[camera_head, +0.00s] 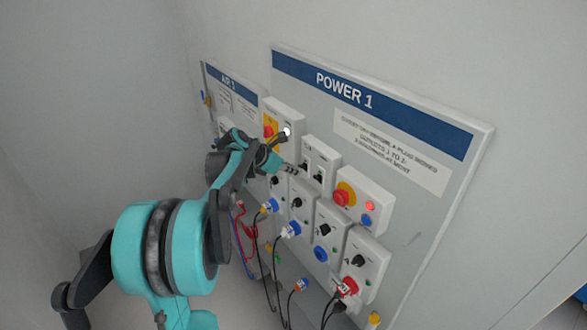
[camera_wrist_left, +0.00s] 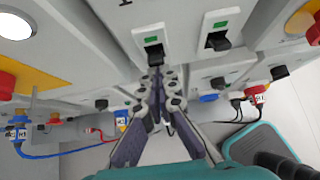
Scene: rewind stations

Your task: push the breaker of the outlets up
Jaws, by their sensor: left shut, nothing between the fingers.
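The breaker box (camera_head: 321,155) is a pale unit on the POWER 1 panel with two black levers side by side. In the left wrist view, the left breaker lever (camera_wrist_left: 155,54) and the right breaker lever (camera_wrist_left: 218,41) each sit below a green mark. Their labels are too small to read, so I cannot tell which serves the outlets. My left gripper (camera_wrist_left: 158,77) is shut and empty, its fingertips right below the left lever; I cannot tell whether they touch it. In the head view my left gripper (camera_head: 290,168) is beside the box's lower left. My right gripper is not in view.
A yellow-and-red switch box (camera_head: 360,199) with a lit red lamp is right of the breakers. Several outlet boxes with black knobs and plugs (camera_head: 347,287) are below, with hanging cables. The AIR 1 panel (camera_head: 233,90) is at the left. The panel's right part is clear.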

